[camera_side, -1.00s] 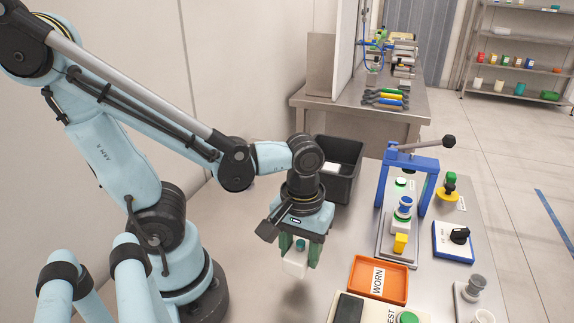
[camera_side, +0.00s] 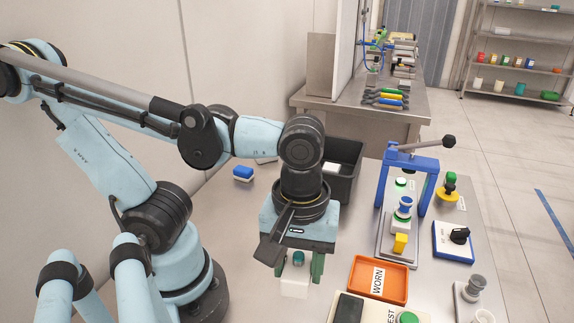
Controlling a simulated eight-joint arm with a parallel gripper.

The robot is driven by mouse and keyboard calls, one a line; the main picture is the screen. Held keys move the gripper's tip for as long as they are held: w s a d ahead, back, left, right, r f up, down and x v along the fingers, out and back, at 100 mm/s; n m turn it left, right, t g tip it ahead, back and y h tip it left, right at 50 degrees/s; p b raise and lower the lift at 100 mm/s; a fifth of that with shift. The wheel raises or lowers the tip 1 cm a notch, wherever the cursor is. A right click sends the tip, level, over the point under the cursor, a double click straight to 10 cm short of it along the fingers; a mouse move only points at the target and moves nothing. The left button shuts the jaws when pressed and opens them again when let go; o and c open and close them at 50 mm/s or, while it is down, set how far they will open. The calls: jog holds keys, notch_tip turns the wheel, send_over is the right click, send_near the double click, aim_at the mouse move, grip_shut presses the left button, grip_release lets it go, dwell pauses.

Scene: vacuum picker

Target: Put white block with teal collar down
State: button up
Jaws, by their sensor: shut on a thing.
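The white block with teal collar (camera_side: 295,284) is between the fingers of my gripper (camera_side: 299,264), left of the orange tray. My gripper points down and is shut on the block's upper part. The teal collar (camera_side: 297,258) shows just under the gripper body. The block's lower end is at or close to the steel table top; I cannot tell whether it touches.
The orange tray marked WORN (camera_side: 363,291) is to the right. A black bin (camera_side: 347,176) stands behind my gripper. A blue press frame (camera_side: 426,178) stands farther right. A blue and white block (camera_side: 242,174) lies on the table behind left. The table left of my gripper is clear.

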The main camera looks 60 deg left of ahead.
jog(key=w+a+n, duration=0.9)
jog(key=w+n, duration=0.2)
jog(key=n, duration=0.5)
jog(key=w+a+f, duration=0.1)
jog(key=a+f, duration=0.1)
jog(key=a, duration=0.1)
jog(key=w+a+f, duration=0.1)
jog(key=a+f, duration=0.1)
jog(key=a, duration=0.2)
jog(key=a+f, duration=0.3)
jog(key=a, duration=0.1)
jog(key=shift+w, duration=0.4)
jog(key=shift+f, duration=2)
jog(key=shift+f, duration=0.15)
jog(key=o, duration=1.1)
